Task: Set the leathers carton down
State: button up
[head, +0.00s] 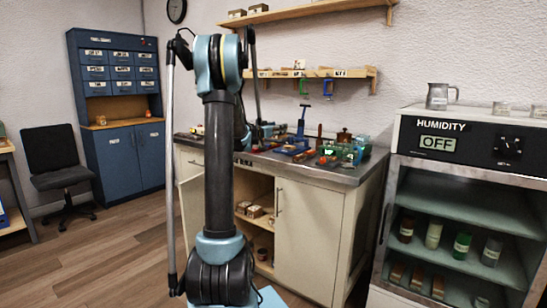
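No carton can be picked out as the leathers carton, since no such label is readable. Small brown cartons (254,211) sit on a shelf inside the open base cabinet (312,233). Two small boxes (258,8) stand on the top wall shelf. My arm stands upright in the middle of the head view and hides part of the counter and cabinet. My gripper cannot be made out; it seems hidden behind my arm, and whatever it may hold is hidden too.
The countertop (345,175) is crowded with tools and small items. The cabinet's left door (190,219) stands open. A humidity cabinet (455,175) holding jars is at right. A blue drawer cabinet (124,150) and dark chair (58,160) are at left. Floor (110,260) at left is clear.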

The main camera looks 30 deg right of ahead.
notch_tip(320, 180, down, 10)
jog(key=shift+r, duration=0.15)
dwell(0.4)
jog(key=o, duration=1.1)
jog(key=shift+c, duration=0.2)
jog(key=s+a+n+g+y, duration=0.1)
jog(key=s+a, duration=0.4)
jog(key=a, duration=0.3)
jog(key=s+a+y, duration=0.1)
jog(key=s+a, duration=0.4)
jog(key=a, duration=0.4)
jog(key=s+a+f+n+g+y, duration=0.1)
jog(key=s+a+f+n+y, duration=0.3)
jog(key=s+a, duration=0.6)
jog(key=s+a+f+n+g+y, duration=0.1)
jog(key=s+a+f+n+y, duration=0.3)
jog(key=s+a+f, duration=0.3)
jog(key=s+a+f+n+g+y, duration=0.1)
jog(key=s+a+f+n+y, duration=0.3)
jog(key=s+a, duration=1)
jog(key=a+f+y, duration=0.2)
jog(key=a, duration=0.2)
jog(key=shift+s+a+n+g+y, duration=0.15)
jog(key=shift+s+n+g+y, duration=0.15)
jog(key=shift+s+n, duration=0.1)
